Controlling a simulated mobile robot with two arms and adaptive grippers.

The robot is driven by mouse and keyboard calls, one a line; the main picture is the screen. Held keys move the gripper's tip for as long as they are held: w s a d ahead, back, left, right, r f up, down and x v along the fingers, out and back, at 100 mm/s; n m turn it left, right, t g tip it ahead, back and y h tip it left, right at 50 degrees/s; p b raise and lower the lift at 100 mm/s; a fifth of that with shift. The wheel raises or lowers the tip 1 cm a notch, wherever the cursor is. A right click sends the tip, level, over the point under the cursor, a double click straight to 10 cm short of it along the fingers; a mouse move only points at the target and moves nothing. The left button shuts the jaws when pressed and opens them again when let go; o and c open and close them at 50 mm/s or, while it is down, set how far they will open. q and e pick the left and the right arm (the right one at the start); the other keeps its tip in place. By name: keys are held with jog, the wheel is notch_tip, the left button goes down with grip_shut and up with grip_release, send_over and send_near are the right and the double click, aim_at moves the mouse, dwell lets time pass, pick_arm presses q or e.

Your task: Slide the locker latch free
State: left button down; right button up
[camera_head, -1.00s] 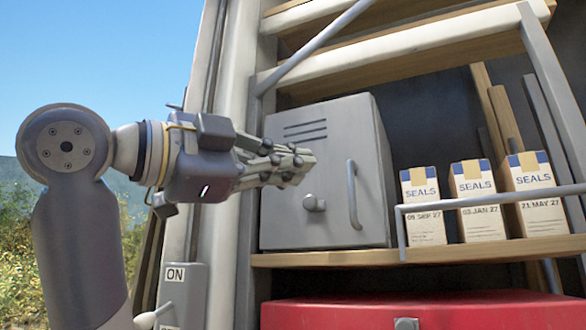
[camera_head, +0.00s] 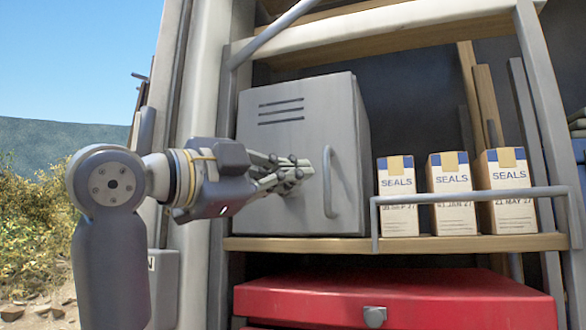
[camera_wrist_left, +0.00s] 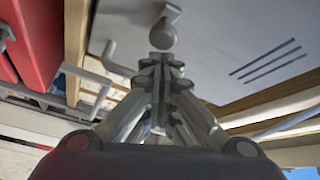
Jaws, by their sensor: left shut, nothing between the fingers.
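The grey locker (camera_head: 330,110) stands on a wooden shelf with its door shut. Its door has several dark vent slots and a curved handle (camera_head: 328,185) on the right. A round latch knob (camera_wrist_left: 163,36) shows in the left wrist view just beyond my fingertips; in the head view my fingers hide it. The handle also shows in the wrist view (camera_wrist_left: 118,58), left of the fingers. My left gripper (camera_head: 303,170) is shut and empty, pointing at the lower door. Its fingertips (camera_wrist_left: 164,60) look very near the knob; I cannot tell whether they touch. My right gripper is not in view.
Several SEALS boxes (camera_head: 450,193) stand right of the locker behind a grey rail (camera_head: 470,198). A red chest (camera_head: 400,298) is below the shelf (camera_head: 300,244). A pale upright post (camera_head: 210,100) stands left of the locker.

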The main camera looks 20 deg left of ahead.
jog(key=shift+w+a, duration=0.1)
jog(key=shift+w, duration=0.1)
pick_arm(q)
jog(key=a, duration=0.4)
jog(key=shift+w+a, duration=0.1)
jog(key=shift+a, duration=0.1)
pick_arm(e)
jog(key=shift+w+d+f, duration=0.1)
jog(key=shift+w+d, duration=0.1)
